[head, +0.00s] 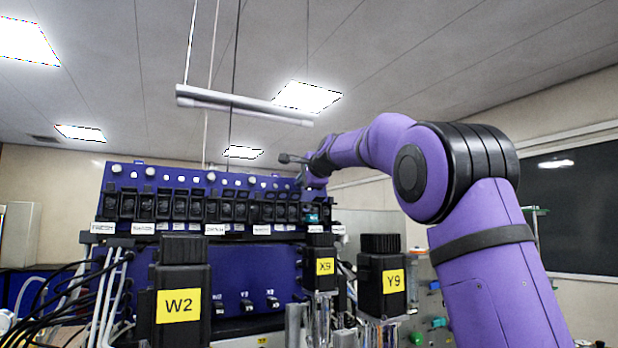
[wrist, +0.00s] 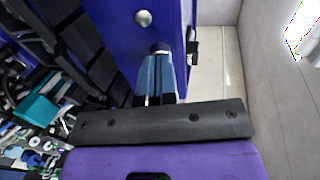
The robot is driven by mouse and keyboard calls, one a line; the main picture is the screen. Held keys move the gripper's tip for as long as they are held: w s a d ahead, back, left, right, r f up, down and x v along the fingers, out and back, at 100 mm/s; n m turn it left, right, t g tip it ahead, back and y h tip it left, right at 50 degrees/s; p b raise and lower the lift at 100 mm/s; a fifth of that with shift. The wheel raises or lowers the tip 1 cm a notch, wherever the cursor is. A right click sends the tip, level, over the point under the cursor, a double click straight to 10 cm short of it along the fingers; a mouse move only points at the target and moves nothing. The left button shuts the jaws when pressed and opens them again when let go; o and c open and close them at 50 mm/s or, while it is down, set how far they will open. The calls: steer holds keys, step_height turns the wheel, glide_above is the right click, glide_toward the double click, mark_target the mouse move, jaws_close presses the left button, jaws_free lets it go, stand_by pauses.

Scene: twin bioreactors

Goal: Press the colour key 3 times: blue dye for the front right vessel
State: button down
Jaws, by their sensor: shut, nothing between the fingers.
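The blue panel (head: 290,190) carries a row of black units (head: 225,210) with silver round buttons (head: 209,177) above them. One unit at the right end has a teal part (head: 312,215), and a teal part also shows at the left of the wrist view (wrist: 38,112). My gripper (head: 303,178) is at the panel's right end. In the wrist view its fingers (wrist: 160,62) are together and empty, with their tips over a silver button (wrist: 160,46); I cannot tell whether they touch it. Another silver button (wrist: 143,18) is beyond. I cannot identify the colour key by any marking.
Black motor heads with yellow labels W2 (head: 180,290), X9 (head: 322,265) and Y9 (head: 381,275) stand in front of the panel. Black cables (head: 70,290) hang at the left. A lamp bar (head: 240,104) hangs above. Floor shows beyond the panel's edge in the wrist view.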

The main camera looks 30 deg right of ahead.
steer(key=shift+w, duration=0.2)
steer(key=shift+x, duration=0.95)
steer(key=shift+f, duration=0.1)
steer(key=shift+w+f, duration=0.1)
steer(key=shift+s, duration=0.35)
steer(key=r+v, duration=0.1)
steer(key=v, duration=1.3)
steer(key=shift+w, duration=0.2)
steer(key=shift+x, duration=5.15)
